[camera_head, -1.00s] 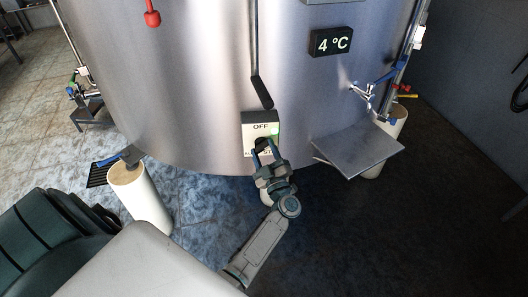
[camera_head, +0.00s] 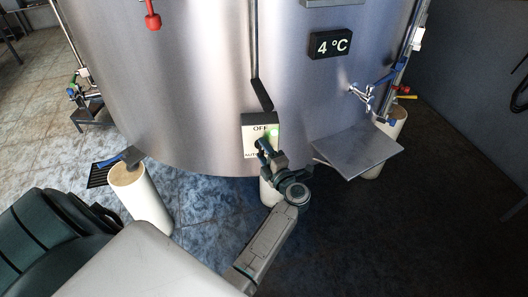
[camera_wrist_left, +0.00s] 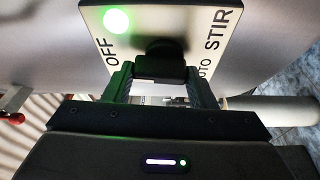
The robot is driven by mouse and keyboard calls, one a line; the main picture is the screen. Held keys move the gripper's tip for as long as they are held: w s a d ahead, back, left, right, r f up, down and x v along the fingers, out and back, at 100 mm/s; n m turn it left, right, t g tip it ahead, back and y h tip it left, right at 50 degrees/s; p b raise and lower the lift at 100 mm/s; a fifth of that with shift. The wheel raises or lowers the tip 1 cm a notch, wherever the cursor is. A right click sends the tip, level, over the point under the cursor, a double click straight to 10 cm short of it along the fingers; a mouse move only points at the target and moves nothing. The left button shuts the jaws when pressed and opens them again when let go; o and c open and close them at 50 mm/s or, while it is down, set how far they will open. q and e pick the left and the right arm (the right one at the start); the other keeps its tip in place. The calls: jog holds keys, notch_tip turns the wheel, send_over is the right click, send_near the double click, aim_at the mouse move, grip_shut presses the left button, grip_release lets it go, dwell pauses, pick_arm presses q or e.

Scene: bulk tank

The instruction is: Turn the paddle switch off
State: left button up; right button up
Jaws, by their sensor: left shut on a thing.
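The paddle switch's pale plate (camera_head: 249,129) is on the front of the steel tank, with OFF at the top and AUTO at the lower left. A green lamp (camera_head: 274,131) is lit on it. In the left wrist view the plate (camera_wrist_left: 200,15) also shows STIR, and the lamp (camera_wrist_left: 116,21) glows beside OFF. My left gripper (camera_head: 264,149) is at the switch, tilted. In the left wrist view its fingers (camera_wrist_left: 162,82) are shut on the black paddle (camera_wrist_left: 160,60). The gripper hides part of the paddle in the head view, so I cannot tell its exact direction. My right gripper is not in view.
The steel tank (camera_head: 190,90) fills the middle, with a 4 °C display (camera_head: 330,44) above right. A grey metal plate (camera_head: 357,150) juts out right of the switch. A pale tank leg (camera_head: 145,199) stands at left. Dark floor lies open at lower right.

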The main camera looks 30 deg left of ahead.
pick_arm(q)
jog(key=shift+n, duration=0.5)
jog(key=o, duration=1)
